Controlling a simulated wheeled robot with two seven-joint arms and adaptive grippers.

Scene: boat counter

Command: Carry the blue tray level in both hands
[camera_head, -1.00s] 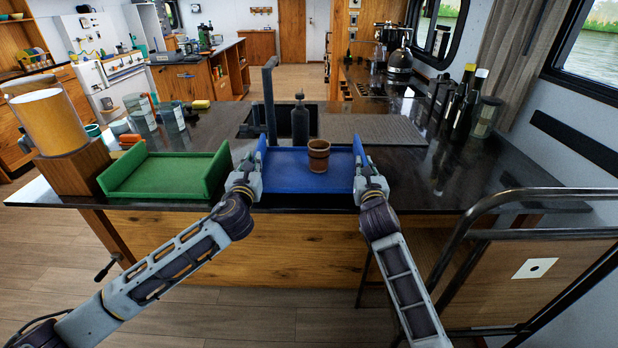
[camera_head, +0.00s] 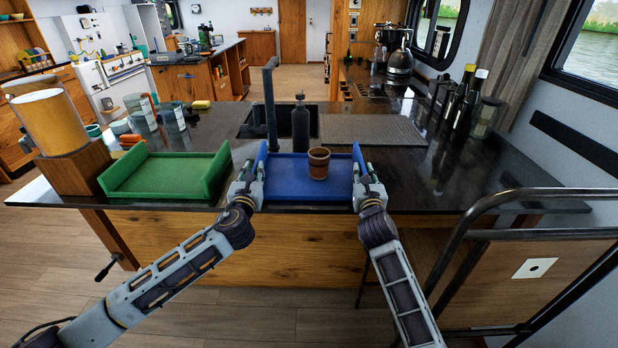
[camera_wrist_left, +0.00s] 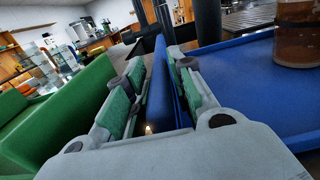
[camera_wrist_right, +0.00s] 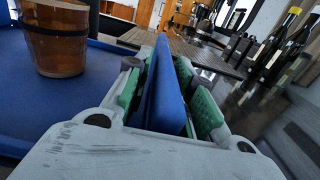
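The blue tray (camera_head: 287,180) is at the counter's front edge, looking close to level in the head view. I cannot tell whether it touches the counter. A brown cup with dark bands (camera_head: 319,164) stands upright on it, right of centre. My left gripper (camera_head: 254,172) is at the tray's left side wall, with green-padded fingers on both sides of the wall (camera_wrist_left: 160,90). My right gripper (camera_head: 365,174) is at the right side wall, its fingers likewise on both sides of it (camera_wrist_right: 165,95). Both look shut on the walls; the pad contact is partly hidden.
A green tray (camera_head: 165,175) is just left of my left gripper. A black tap (camera_head: 270,105) and dark soap bottle (camera_head: 300,125) stand behind the blue tray. Bottles (camera_head: 460,105) stand at the right. The counter right of the blue tray (camera_head: 450,190) is clear.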

